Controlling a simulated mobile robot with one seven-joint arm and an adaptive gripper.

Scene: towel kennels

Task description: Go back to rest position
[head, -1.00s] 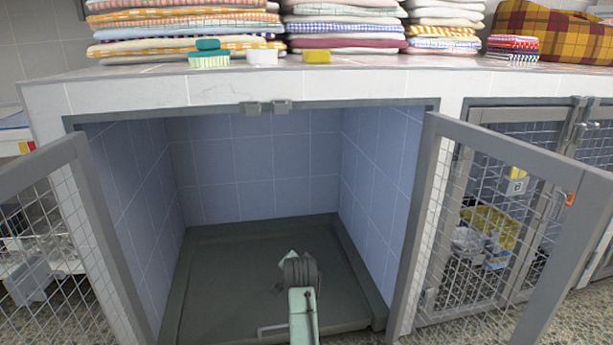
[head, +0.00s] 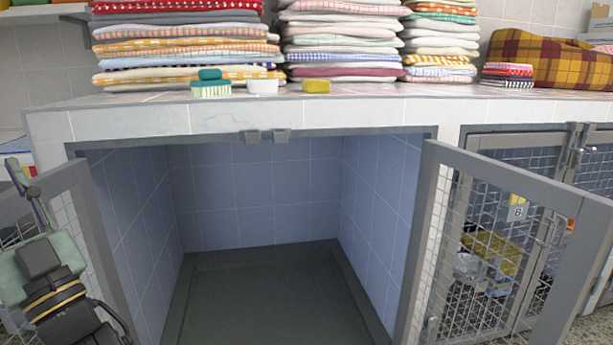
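My gripper (head: 75,322) is at the lower left in the head view, in front of the left mesh door of the open kennel. Its dark body and part of one side show below a mint-green wrist link. Its fingertips run out of the bottom of the picture, so I cannot see whether it is open or holds anything. The open kennel (head: 255,195) has blue tiled walls and a dark floor tray (head: 265,300). The visible part of the tray looks empty, and my arm is outside the kennel.
The right mesh door (head: 490,235) stands open toward me, and the left door (head: 85,235) is swung out too. Folded towels (head: 185,45), a green brush (head: 210,85) and a yellow sponge (head: 316,86) sit on the counter (head: 330,115). The kennel opening is clear.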

